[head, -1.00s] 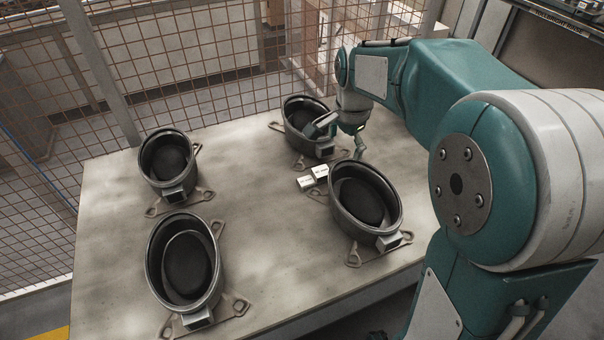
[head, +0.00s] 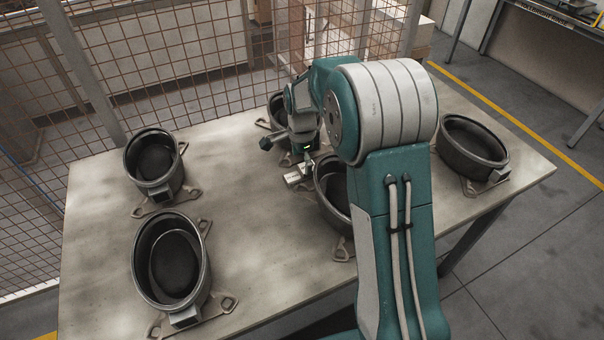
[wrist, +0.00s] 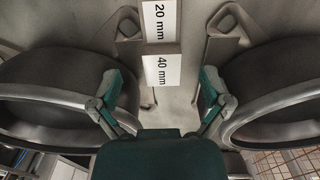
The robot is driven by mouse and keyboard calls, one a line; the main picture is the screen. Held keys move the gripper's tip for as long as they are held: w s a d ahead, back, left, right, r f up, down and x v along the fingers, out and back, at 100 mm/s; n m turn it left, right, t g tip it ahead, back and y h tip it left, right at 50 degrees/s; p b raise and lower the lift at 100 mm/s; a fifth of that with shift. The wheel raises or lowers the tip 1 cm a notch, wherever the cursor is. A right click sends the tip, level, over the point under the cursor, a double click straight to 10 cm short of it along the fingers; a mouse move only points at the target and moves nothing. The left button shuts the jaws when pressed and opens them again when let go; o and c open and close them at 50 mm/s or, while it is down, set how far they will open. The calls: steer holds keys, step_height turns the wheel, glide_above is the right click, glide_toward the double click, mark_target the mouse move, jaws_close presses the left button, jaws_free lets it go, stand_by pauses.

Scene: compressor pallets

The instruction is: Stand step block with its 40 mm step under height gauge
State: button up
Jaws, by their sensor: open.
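The step block (head: 294,178) is a small pale block on the table, between two dark pots. In the wrist view the step block (wrist: 162,72) shows two white labels, "20 mm" at the top and "40 mm" nearer my gripper. My gripper (wrist: 160,88) is open, with one teal finger on each side of the block's 40 mm end and a gap on both sides. In the head view my gripper (head: 304,164) is over or beside the block, and my arm partly hides it. I cannot make out a height gauge in either view.
Dark open compressor shells on flat brackets stand around the table (head: 245,250): front left (head: 140,285), back left (head: 134,172), back middle (head: 272,124), centre (head: 325,205) and right (head: 462,162). Two shells flank my gripper closely. A mesh fence (head: 170,60) stands behind.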

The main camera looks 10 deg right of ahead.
mark_target(303, 168)
step_height(303, 168, down, 4)
steer(key=shift+w+d+f, duration=0.15)
steer(key=shift+f, duration=0.1)
jaws_close()
steer(key=shift+r, duration=0.15)
step_height(303, 168, up, 18)
stand_by(0.6)
